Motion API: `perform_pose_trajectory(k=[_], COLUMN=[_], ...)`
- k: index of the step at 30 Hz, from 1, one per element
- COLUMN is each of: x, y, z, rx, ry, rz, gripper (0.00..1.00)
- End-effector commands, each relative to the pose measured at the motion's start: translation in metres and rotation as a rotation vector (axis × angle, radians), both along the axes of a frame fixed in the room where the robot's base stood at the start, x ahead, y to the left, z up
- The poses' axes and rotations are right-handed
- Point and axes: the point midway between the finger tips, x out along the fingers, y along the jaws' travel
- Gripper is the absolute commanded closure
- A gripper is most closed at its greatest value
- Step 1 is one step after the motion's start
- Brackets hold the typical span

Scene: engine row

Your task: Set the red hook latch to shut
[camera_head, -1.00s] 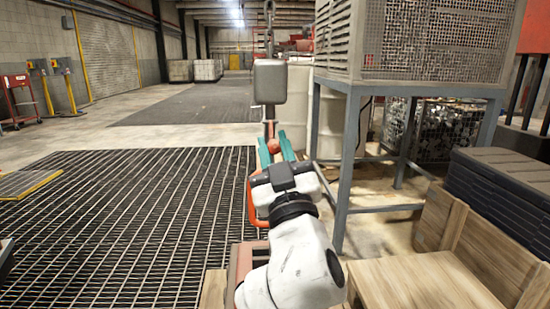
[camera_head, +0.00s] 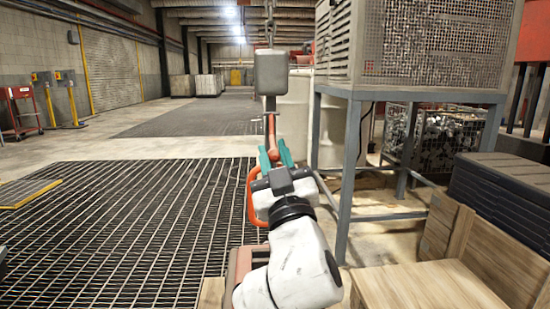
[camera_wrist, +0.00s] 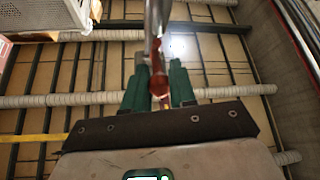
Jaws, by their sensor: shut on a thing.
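A grey hook block (camera_head: 271,73) hangs from a chain in the head view, with a hook below it. The hook's orange-red curved body (camera_head: 252,197) shows left of my gripper; the rest is hidden behind my wrist. The red latch (camera_head: 272,143) slants down from the shank under the block. My gripper (camera_head: 276,156) has its green fingers shut on the latch's lower end. In the wrist view the latch (camera_wrist: 158,82) lies between the two green fingers (camera_wrist: 159,90). Whether its tip touches the hook's point is hidden.
A grey steel stand (camera_head: 352,170) with a mesh cage (camera_head: 440,45) is close on the right. Wooden crates (camera_head: 425,285) and dark stacked lids (camera_head: 505,195) fill the lower right.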

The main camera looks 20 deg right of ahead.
Motion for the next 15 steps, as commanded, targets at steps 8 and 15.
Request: perform_pose_trajectory(k=[8,15], x=[0.0024,0.0012], y=[0.0019,0.0011], z=[-0.0027,-0.0012], rx=[0.001,0.001], ry=[0.008,0.004], rz=[0.004,0.002], gripper=[0.73,0.52])
